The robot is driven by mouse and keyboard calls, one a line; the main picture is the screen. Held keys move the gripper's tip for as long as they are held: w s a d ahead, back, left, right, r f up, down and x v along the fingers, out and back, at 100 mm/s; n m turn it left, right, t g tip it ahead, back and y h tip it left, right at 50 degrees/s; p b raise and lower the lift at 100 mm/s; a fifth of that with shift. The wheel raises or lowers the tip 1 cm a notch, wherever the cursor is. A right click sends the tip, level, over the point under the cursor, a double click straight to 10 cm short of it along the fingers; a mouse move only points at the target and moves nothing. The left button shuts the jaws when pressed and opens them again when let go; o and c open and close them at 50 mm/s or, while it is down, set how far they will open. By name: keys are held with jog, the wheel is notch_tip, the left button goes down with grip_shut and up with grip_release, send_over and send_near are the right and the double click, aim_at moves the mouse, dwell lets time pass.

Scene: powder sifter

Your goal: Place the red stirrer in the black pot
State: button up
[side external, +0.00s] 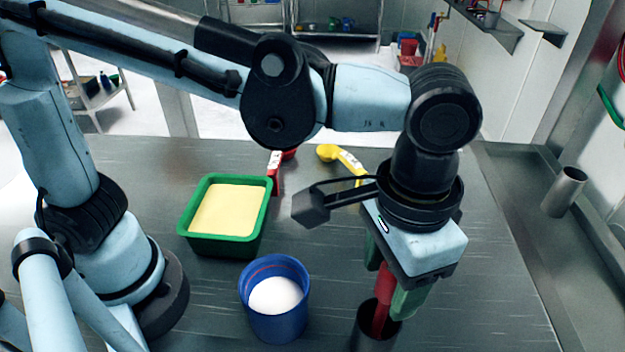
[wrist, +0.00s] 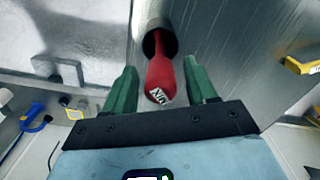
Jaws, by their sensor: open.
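The red stirrer (side external: 382,296) stands with its lower end inside the black pot (side external: 362,338) at the bottom of the side view. Its handle rises out of the pot between the green fingers of my gripper (side external: 392,300). In the wrist view the stirrer (wrist: 163,78) points into the dark mouth of the pot (wrist: 157,22). My gripper (wrist: 160,68) is open there, with a visible gap between the handle and each finger. The stirrer's lower end is hidden inside the pot.
A blue cup (side external: 275,322) of white powder stands left of the pot. A green tub (side external: 205,246) of yellow powder sits behind it. A red scoop (side external: 275,172) and a yellow scoop (side external: 330,152) lie farther back. A metal cup (side external: 564,194) is at the right.

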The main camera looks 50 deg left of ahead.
notch_tip(320, 180, up, 10)
jog(key=shift+f, duration=0.2)
jog(key=shift+a+r, duration=0.1)
jog(key=shift+r, duration=0.05)
jog(key=w+a+f+n+t, duration=0.1)
jog(key=a+f+t, duration=0.1)
jog(key=a, duration=0.7)
jog(key=w+a+f+n+t, duration=0.2)
jog(key=a+f, duration=0.3)
jog(key=a, duration=0.4)
jog(key=w+a+f+n+t, duration=0.1)
jog(key=w+a+f+t, duration=0.1)
jog(key=a, duration=0.8)
notch_tip(320, 180, down, 2)
jog(key=shift+f+t, duration=0.2)
jog(key=shift+t, duration=0.4)
